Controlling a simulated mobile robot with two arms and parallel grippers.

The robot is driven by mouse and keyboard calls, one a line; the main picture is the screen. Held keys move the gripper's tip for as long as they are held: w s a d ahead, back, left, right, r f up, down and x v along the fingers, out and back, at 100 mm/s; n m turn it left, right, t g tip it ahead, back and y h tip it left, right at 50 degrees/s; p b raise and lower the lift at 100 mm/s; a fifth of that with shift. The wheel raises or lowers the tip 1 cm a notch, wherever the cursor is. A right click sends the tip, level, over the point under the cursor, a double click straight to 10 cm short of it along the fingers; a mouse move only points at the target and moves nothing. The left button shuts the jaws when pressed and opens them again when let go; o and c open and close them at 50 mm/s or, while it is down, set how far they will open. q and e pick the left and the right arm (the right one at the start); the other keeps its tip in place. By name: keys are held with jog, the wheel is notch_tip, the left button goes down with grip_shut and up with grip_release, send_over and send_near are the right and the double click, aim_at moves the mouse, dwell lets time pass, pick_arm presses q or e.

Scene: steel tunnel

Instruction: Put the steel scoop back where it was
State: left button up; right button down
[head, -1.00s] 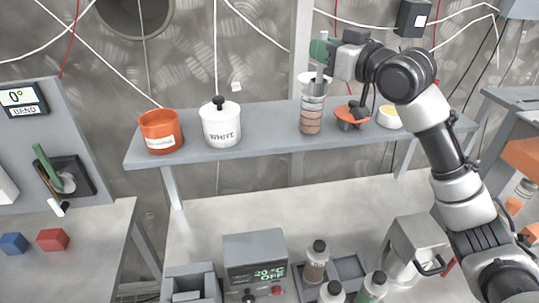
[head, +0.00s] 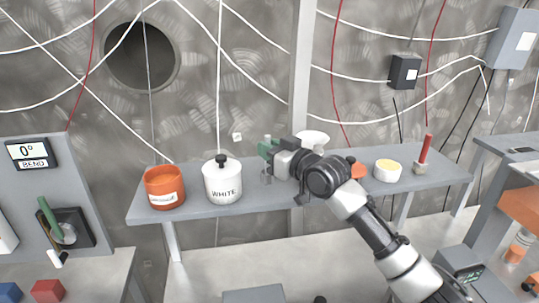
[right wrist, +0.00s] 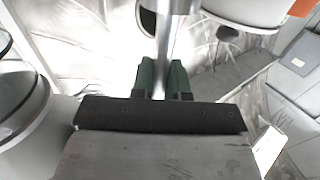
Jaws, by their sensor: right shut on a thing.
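My right gripper (head: 266,150) is shut on the steel scoop (head: 267,177), a narrow grey piece hanging upright below the green fingertips. It is over the shelf (head: 290,195), just right of the white lidded pot (head: 222,184) marked WHITE and apart from it. I cannot tell whether the scoop's lower end touches the shelf. In the right wrist view the scoop's shiny shaft (right wrist: 174,48) stands between the green fingertips. A white funnel (head: 313,138) shows behind my right wrist; the layered glass cylinder under it is hidden. My left gripper is not in view.
An orange pot (head: 165,188) stands left of the white pot. To the right are an orange piece (head: 357,170), partly hidden, a pale bowl with yellow contents (head: 387,171) and a red-handled tool (head: 424,150). The bench lies below the shelf.

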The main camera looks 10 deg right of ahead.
notch_tip(320, 180, down, 2)
jog(key=shift+f+p, duration=0.15)
jog(key=shift+p, duration=0.25)
jog(key=shift+f, duration=0.25)
jog(key=shift+f, duration=0.2)
jog(key=c, duration=1.1)
grip_release()
